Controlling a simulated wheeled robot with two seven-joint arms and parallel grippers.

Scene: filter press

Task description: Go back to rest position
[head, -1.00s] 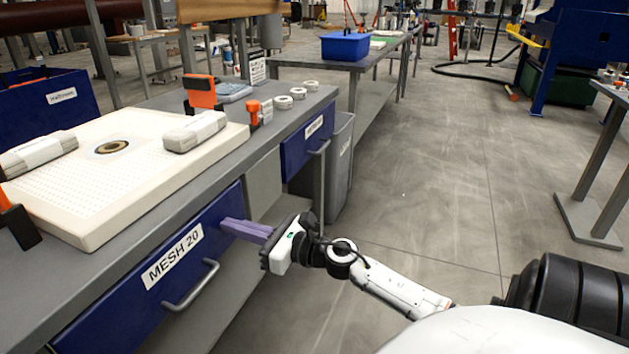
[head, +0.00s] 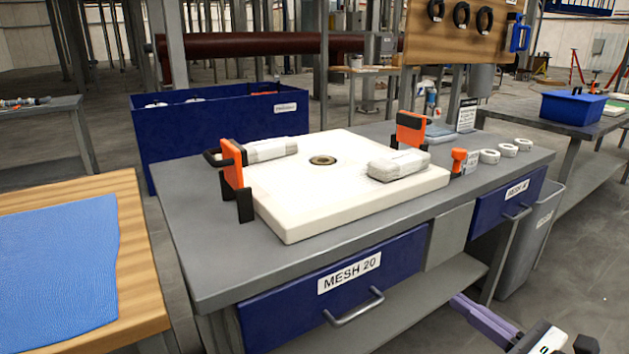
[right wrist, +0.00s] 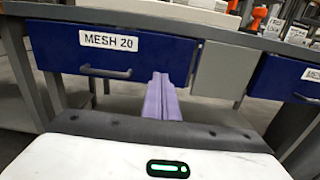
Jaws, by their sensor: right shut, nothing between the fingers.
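My right gripper (head: 486,318) is at the lower right of the head view, in front of the workbench (head: 203,270). Its purple fingers are together with nothing between them. My left gripper is in neither view.
A white filter plate (head: 320,205) with two wrapped bundles and orange-black clamps lies on the bench. A wooden table with a blue cloth (head: 55,265) stands at left. A blue bin (head: 220,122) is behind. A grey waste bin (head: 525,250) stands at right. Floor at lower right is clear.

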